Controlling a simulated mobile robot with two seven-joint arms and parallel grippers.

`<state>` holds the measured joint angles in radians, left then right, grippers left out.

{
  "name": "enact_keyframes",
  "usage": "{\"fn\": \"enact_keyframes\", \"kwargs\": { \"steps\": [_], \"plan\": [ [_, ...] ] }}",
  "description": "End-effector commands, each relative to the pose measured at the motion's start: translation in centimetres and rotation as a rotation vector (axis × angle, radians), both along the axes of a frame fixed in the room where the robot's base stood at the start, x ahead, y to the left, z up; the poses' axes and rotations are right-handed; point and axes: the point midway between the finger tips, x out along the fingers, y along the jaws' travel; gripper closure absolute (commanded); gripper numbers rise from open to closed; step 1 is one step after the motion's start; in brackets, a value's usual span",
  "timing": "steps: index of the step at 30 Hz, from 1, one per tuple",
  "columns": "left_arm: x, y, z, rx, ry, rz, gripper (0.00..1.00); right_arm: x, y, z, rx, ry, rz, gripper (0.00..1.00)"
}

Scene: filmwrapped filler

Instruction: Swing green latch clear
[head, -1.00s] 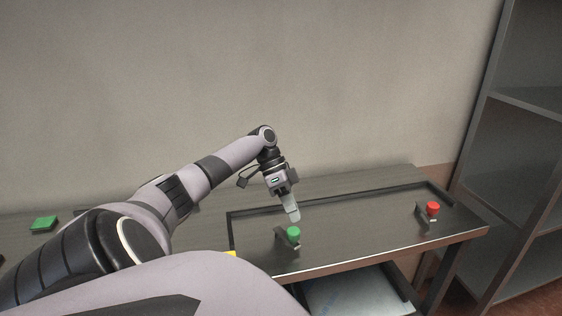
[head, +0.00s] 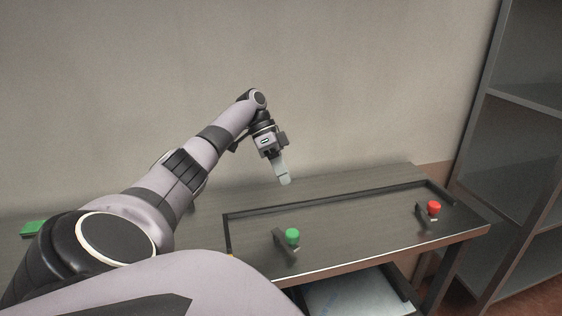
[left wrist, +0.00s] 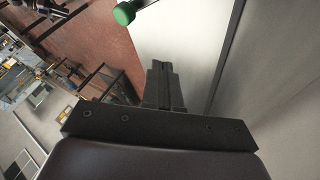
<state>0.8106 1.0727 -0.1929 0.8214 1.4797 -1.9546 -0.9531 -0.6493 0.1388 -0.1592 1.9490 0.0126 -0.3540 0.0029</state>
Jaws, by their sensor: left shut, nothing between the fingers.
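The green latch shows in the head view as a green knob (head: 292,236) at the end of a short dark bar (head: 283,243), near the front edge of the table. My left gripper (head: 285,182) is shut and empty. It is in the air, above and behind the green knob, clear of it. In the left wrist view a green knob (left wrist: 124,13) shows at the top, apart from the shut fingers (left wrist: 164,75). My right gripper is not in view.
A red knob (head: 434,208) on a similar bar sits at the right of the table (head: 350,228). A low dark rim (head: 330,203) runs along the back. An open drawer (head: 355,292) is below the front edge. Grey shelves (head: 520,160) stand at the right.

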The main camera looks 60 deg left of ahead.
Motion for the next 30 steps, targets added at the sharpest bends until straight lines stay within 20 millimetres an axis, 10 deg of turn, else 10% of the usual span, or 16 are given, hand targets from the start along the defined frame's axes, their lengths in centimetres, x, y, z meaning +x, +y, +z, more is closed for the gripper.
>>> {"fn": "enact_keyframes", "kwargs": {
  "steps": [30],
  "plan": [
    [0.08, 0.86, 1.25, -0.002, 0.001, -0.001, 1.0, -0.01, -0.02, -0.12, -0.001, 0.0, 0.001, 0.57]
  ]
}}
